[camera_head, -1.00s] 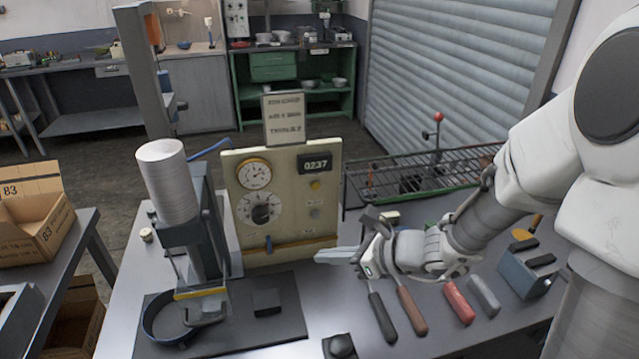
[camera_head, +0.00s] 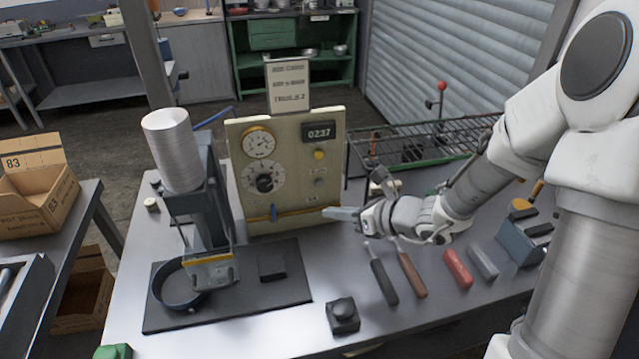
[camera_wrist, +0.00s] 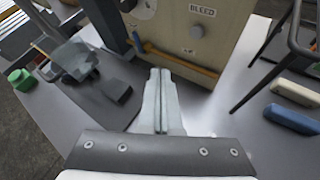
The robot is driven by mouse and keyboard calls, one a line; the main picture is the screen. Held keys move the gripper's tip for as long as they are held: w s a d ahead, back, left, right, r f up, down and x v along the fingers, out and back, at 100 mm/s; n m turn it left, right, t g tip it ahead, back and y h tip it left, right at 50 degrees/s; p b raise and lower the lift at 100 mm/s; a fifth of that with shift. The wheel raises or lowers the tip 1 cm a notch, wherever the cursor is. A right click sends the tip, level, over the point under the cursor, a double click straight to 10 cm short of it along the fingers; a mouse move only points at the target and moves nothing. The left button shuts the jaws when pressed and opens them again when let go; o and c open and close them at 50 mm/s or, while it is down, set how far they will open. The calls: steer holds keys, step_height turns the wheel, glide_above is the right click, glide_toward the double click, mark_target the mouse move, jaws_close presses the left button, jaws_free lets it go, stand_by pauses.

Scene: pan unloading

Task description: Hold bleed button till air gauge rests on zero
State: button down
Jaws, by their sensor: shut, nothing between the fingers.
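The cream control panel (camera_head: 293,195) stands upright at the back of the bench. Its round air gauge (camera_head: 258,143) is at the upper left; the needle is too small to read. The grey bleed button (camera_head: 319,183) is low on the right of the panel, under a yellow button. In the wrist view the bleed button (camera_wrist: 197,32) shows below its BLEED label. My gripper (camera_head: 328,212) is shut and empty, its fingertips close in front of the panel's lower right and below the button. In the wrist view the closed fingers (camera_wrist: 160,72) appear apart from the button.
A blue lever with an orange bar (camera_head: 274,212) runs along the panel's bottom. A press (camera_head: 205,215) stands left, over a round pan (camera_head: 178,285). Several handled tools lie right, near a wire rack (camera_head: 425,140). A black knob box (camera_head: 342,316) sits in front.

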steer(key=w+a, duration=0.1)
steer(key=w, duration=0.5)
steer(key=shift+a+p, duration=0.4)
steer(key=shift+w, duration=0.15)
stand_by(1.5)
steer(key=shift+w+a, duration=0.1)
steer(key=shift+w, duration=0.25)
steer(key=shift+w+a, duration=0.1)
steer(key=shift+w, duration=0.35)
stand_by(1.5)
steer(key=shift+s, duration=0.15)
stand_by(0.8)
steer(key=shift+s+d+b, duration=0.25)
steer(key=shift+s+b, duration=0.1)
steer(key=shift+s, duration=0.35)
steer(key=shift+s+d+b, duration=0.2)
steer(key=shift+s, duration=0.6)
steer(key=shift+s+d+b, duration=0.15)
steer(key=shift+s+d, duration=0.1)
steer(key=shift+s, duration=0.6)
steer(key=shift+s+d+b, duration=0.2)
steer(key=shift+s, duration=0.6)
